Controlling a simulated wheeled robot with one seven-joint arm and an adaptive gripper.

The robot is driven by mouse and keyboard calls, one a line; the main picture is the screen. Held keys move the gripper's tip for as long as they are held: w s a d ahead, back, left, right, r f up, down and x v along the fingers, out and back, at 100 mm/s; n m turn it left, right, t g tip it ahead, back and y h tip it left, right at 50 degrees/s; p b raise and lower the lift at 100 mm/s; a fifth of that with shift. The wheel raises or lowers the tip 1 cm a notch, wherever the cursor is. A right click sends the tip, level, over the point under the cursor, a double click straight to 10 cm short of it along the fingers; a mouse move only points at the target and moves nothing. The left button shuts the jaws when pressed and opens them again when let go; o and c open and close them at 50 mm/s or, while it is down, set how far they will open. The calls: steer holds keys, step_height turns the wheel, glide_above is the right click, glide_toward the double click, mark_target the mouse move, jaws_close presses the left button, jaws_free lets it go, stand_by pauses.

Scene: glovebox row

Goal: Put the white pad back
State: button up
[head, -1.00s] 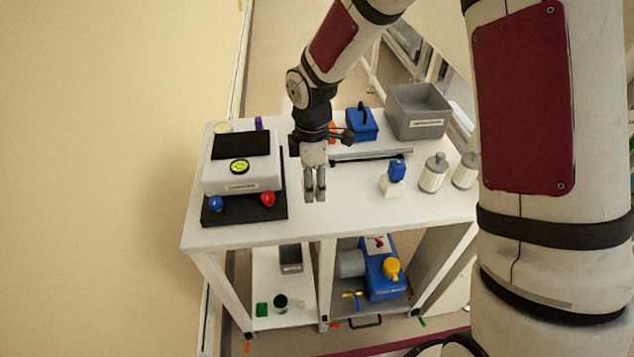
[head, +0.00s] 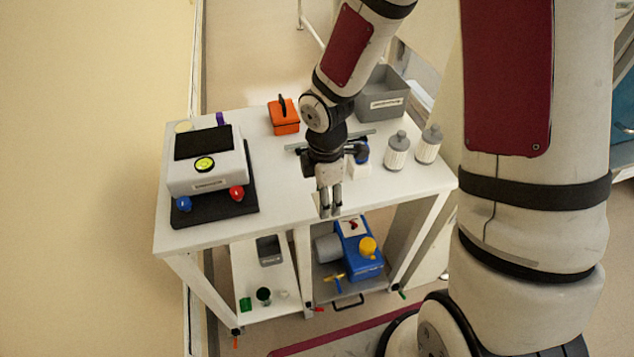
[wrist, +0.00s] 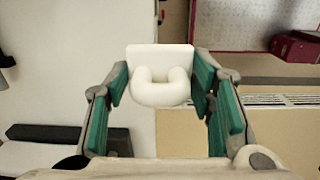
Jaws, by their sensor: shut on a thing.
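The white pad (wrist: 160,57), a flat square piece with a thick white loop handle, shows in the wrist view between the green-lined fingers of my gripper (wrist: 160,88). My gripper is shut on its loop. In the head view my gripper (head: 330,208) points down at the front edge of the white table, right of the black-based device; the pad cannot be made out there.
A white device (head: 207,174) on a black base stands on the table's left. An orange box (head: 284,117), a grey bin (head: 383,100) and two grey-capped bottles (head: 397,152) stand further back and right. A blue machine (head: 358,250) sits on the lower shelf.

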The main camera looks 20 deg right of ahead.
steer(key=s+d, duration=0.3)
steer(key=s, duration=0.2)
steer(key=w, duration=0.5)
steer(key=w+f, duration=0.1)
steer(key=w, duration=0.4)
steer(key=w+f, duration=0.1)
steer(key=w, duration=0.4)
steer(key=shift+w+a+f+p, duration=0.1)
steer(key=shift+w+a+p, duration=0.15)
steer(key=shift+a+p, duration=0.05)
steer(key=shift+w+f+p, duration=0.15)
steer(key=shift+f+p, duration=0.25)
steer(key=shift+f, duration=1.35)
steer(key=o, duration=1.2)
steer(key=shift+f, duration=0.15)
